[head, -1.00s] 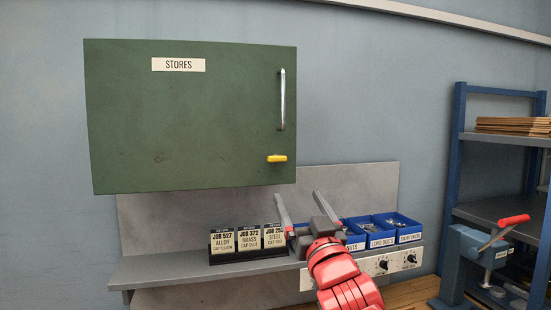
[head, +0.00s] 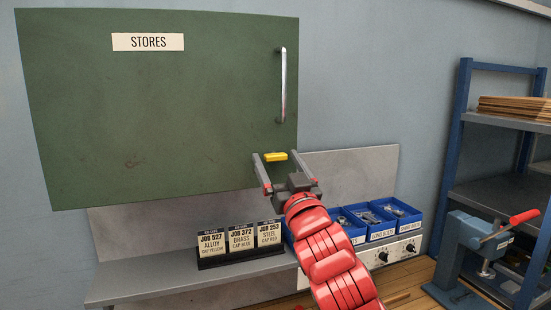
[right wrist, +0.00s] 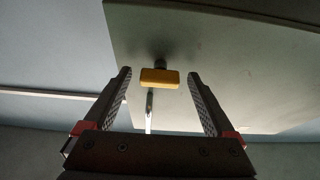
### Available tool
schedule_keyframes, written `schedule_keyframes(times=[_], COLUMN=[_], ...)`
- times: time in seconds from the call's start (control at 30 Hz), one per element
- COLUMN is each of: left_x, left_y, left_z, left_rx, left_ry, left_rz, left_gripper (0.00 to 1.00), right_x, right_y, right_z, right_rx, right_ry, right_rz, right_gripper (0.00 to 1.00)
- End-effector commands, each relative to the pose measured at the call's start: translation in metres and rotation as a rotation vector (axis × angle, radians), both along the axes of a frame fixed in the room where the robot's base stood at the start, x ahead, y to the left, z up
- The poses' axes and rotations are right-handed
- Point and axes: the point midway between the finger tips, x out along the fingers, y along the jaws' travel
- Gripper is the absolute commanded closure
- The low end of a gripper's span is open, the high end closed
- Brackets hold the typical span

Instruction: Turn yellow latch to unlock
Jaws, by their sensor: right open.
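The yellow latch (head: 275,157) is a small bar lying level near the lower right corner of the green STORES cabinet door (head: 150,110). In the right wrist view the latch (right wrist: 160,78) sits on a dark stem, ahead of the gap between my fingers. My right gripper (head: 274,156) is open and empty, with a finger on either side of the latch in the head view. In the right wrist view the gripper (right wrist: 160,95) shows both fingers apart, and the latch appears just beyond their tips. I see no contact. My left gripper is not in view.
A metal door handle (head: 283,85) stands above the latch. Below are a shelf (head: 150,285) with job cards (head: 241,241) and blue bins (head: 381,230). A blue rack (head: 460,140) and a vise with a red handle (head: 480,240) stand at the right.

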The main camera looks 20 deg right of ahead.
Motion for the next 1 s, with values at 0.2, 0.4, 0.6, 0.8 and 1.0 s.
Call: schedule_keyframes(times=[0.2, 0.4, 0.6, 0.8, 1.0], left_x=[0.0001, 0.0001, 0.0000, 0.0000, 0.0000], left_y=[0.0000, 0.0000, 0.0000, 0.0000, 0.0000], left_z=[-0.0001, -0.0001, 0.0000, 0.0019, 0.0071], left_rx=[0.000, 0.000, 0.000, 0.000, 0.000], left_ry=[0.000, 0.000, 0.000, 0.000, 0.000], left_rz=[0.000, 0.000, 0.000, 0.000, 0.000], left_gripper=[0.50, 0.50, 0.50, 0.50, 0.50], right_x=[-0.0001, -0.0001, 0.0000, 0.0003, 0.0004], right_y=[0.0001, 0.0002, 0.0002, -0.0011, -0.0022], right_z=[-0.0001, -0.0001, -0.0002, 0.0000, 0.0010], right_rx=[0.000, 0.000, -0.001, -0.035, -0.137], right_ry=[0.000, 0.000, 0.000, 0.001, -0.004], right_rz=[0.000, 0.000, 0.001, -0.002, -0.001], right_gripper=[0.41, 0.77, 0.96, 0.96, 0.96])
